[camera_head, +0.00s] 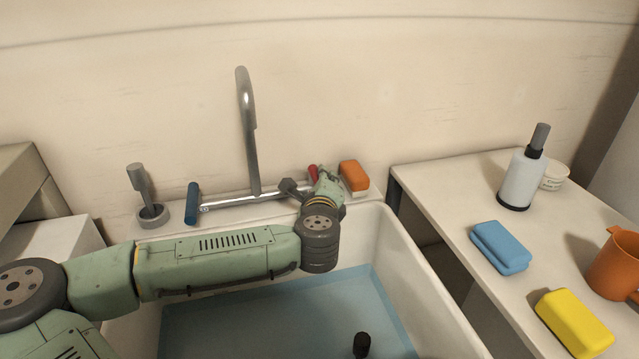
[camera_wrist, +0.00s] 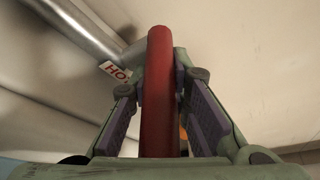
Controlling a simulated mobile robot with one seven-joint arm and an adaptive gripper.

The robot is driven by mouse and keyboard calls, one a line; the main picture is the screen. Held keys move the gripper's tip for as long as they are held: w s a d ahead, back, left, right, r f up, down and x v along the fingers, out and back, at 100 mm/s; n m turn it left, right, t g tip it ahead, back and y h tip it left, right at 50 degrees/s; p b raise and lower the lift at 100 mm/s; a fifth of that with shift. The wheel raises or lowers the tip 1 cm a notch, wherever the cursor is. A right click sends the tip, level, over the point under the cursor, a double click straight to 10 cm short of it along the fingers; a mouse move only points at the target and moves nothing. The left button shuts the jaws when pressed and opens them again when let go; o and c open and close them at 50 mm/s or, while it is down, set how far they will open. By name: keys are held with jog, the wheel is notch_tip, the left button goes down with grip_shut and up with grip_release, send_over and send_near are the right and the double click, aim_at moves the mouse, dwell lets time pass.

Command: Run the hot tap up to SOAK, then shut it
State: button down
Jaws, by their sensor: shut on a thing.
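The hot tap's red lever (camera_wrist: 158,95) stands between the fingers of my gripper (camera_wrist: 162,90) in the wrist view, which are shut on it. A label (camera_wrist: 117,72) beside it reads "HO", the rest hidden. In the head view only a bit of the red lever (camera_head: 313,172) shows, beside my gripper (camera_head: 322,178) at the sink's back right. The blue lever (camera_head: 192,203) is at the left end of the tap bar. The grey spout (camera_head: 247,120) rises between them. Blue-tinted water (camera_head: 240,320) lies in the white sink (camera_head: 405,265). I cannot make out a stream or the SOAK mark.
An orange sponge (camera_head: 354,176) sits right of my gripper on the sink ledge. A grey brush in a holder (camera_head: 152,213) stands left. The right counter (camera_head: 440,190) holds a bottle (camera_head: 521,178), blue and yellow sponges and an orange mug (camera_head: 612,265). A black object (camera_head: 362,344) shows in the sink.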

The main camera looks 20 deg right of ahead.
jog(key=shift+a+f, duration=0.1)
jog(key=shift+f, duration=0.05)
jog(key=c, duration=1.5)
grip_release()
jog(key=shift+o, duration=0.2)
jog(key=shift+s, duration=0.1)
jog(key=v, duration=0.7)
jog(key=shift+s, duration=0.15)
